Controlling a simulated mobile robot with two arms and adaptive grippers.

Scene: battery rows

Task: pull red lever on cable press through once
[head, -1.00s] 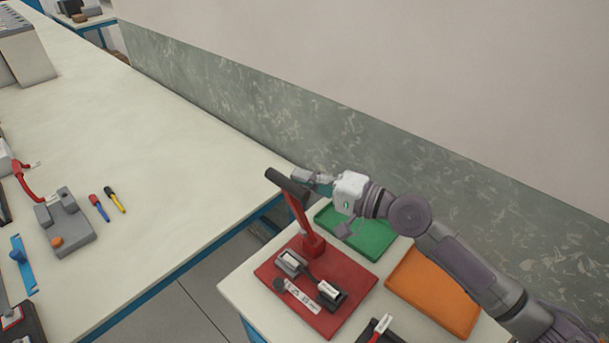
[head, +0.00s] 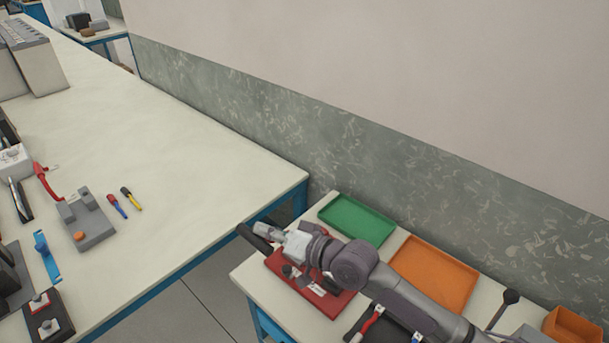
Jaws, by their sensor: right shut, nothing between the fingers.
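The cable press has a red base plate (head: 322,308) on the small pale table at the lower right. Its lever ends in a black handle (head: 252,238), which now sits low, past the plate's far left edge. My arm hides the red shaft of the lever and much of the press. My right gripper (head: 268,231) is shut and empty, right behind the black handle on its wall side. It looks to be against the handle, but I cannot tell for certain that they touch. My left gripper is not in view.
A green tray (head: 356,220) and an orange tray (head: 435,274) lie beside the press. A dark tray with red-handled tools is in front. A long workbench (head: 170,160) stands left across a gap, holding a grey fixture (head: 88,222). The wall closes off the back.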

